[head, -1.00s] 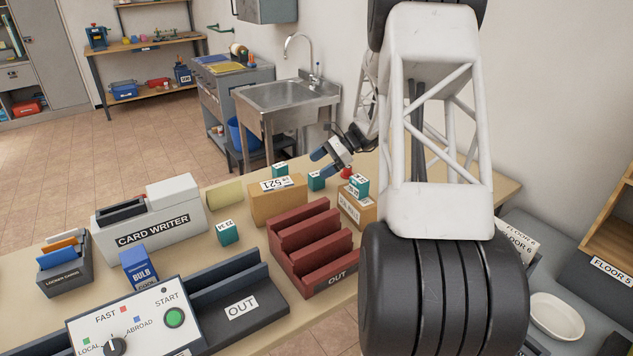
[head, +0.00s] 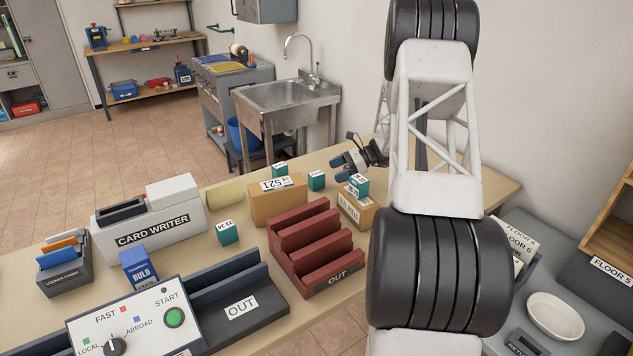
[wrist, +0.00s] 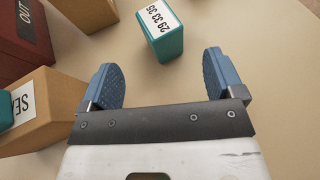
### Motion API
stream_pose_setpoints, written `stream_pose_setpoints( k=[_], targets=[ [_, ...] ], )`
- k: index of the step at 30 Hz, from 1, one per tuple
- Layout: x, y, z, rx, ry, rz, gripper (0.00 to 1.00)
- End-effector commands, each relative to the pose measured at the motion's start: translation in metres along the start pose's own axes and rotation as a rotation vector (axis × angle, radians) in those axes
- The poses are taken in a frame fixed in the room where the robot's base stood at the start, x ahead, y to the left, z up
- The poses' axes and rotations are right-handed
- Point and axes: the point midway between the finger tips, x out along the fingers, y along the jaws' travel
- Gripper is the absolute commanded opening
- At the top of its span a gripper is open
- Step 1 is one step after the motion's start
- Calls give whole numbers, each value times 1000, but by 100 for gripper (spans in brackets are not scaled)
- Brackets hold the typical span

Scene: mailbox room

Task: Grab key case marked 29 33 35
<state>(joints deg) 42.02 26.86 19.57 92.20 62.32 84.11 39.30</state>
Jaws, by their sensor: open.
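The teal key case with a white top label reading 29 33 35 (wrist: 160,32) stands on the table in the wrist view, just beyond and between my fingertips. By its place beside the 521 box, it appears to be the teal case (head: 316,180) in the head view, where its label is too small to read. My gripper (wrist: 158,62) is open and empty, with its two blue fingers spread and apart from the case. In the head view my gripper (head: 340,167) is to the right of that case, above the far part of the table.
The dark red OUT rack (head: 315,250) stands in front. Bare table lies right of the labelled case in the wrist view.

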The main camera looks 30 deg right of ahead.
Motion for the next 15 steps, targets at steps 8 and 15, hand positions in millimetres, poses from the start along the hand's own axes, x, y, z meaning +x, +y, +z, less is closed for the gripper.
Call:
stream_pose_setpoints(
  k=[8, 15],
  targets=[
    [21, 0, 0, 0, 0, 2, 87],
    [22, 0, 0, 0, 0, 1, 87]
  ],
)
